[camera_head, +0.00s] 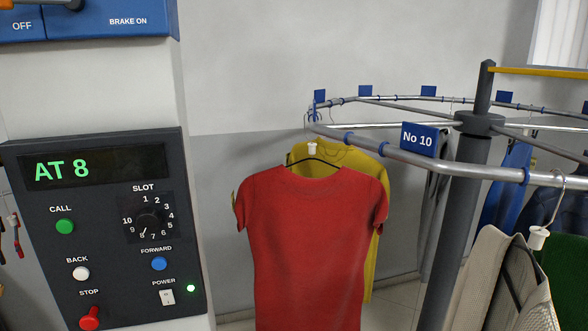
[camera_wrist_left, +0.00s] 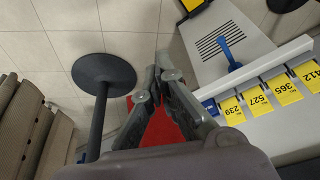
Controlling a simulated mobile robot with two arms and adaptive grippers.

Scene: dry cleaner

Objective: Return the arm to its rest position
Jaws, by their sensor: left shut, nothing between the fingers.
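My left gripper (camera_wrist_left: 163,75) shows in the left wrist view, pointing at the tiled floor. Its fingers are shut, with nothing held. Something red (camera_wrist_left: 163,128) shows behind and between the finger links; I cannot tell for certain that it is the red shirt. Neither gripper is visible in the head view. There, a red T-shirt (camera_head: 312,240) hangs in front of a yellow one (camera_head: 372,240) on the round rail (camera_head: 380,153) by the "No 10" tag (camera_head: 420,139).
A control panel (camera_head: 100,230) reading "AT 8" stands at the left. The rail's post (camera_head: 455,230) and hanging garments (camera_head: 510,280) are at the right. The wrist view shows a round black base (camera_wrist_left: 104,72), brown garments (camera_wrist_left: 25,125) and a counter (camera_wrist_left: 285,110) with yellow number tags (camera_wrist_left: 257,100).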

